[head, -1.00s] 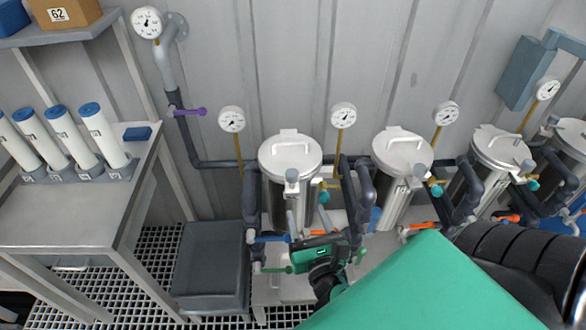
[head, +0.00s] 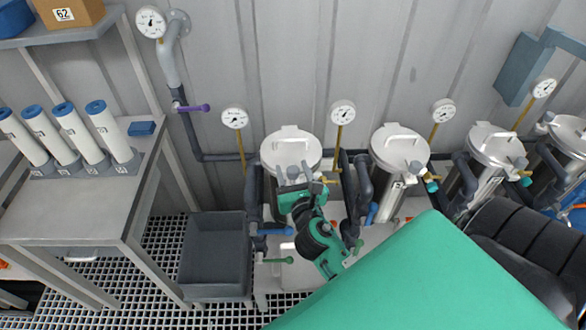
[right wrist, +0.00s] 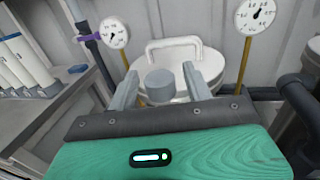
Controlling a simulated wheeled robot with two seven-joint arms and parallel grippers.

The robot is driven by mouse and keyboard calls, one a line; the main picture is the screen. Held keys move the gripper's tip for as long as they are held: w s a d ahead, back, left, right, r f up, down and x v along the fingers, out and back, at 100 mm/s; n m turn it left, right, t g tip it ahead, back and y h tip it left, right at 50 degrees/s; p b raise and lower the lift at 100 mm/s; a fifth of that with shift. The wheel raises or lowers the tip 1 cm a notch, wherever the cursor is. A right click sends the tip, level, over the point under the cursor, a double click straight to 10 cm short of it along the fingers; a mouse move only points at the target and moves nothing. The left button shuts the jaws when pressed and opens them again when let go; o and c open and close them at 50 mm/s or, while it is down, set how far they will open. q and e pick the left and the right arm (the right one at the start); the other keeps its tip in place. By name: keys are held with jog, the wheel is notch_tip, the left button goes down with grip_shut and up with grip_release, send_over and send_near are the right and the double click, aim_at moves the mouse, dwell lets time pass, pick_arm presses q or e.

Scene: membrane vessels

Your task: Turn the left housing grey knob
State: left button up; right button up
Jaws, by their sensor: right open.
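The left housing (head: 291,148) is a steel vessel with a pale lid and a bar handle, standing at the left end of the row in the head view. Its lid also shows in the right wrist view (right wrist: 205,58). The grey knob (right wrist: 159,82) is a short round cylinder at the front of the lid. My right gripper (head: 293,172) is open at the front of this housing. In the right wrist view its two fingers (right wrist: 158,85) stand on either side of the knob, with a gap visible on both sides. My left gripper is not in view.
More vessels (head: 400,150) stand to the right, with dark pipes between them. Pressure gauges (head: 343,113) rise on yellow stems behind. Blue (head: 275,232) and green (head: 277,261) valve handles sit low in front. A grey bin (head: 215,250) and a bench (head: 85,205) stand left.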

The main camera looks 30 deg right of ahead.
jog(key=c, duration=1)
jog(key=shift+o, duration=0.2)
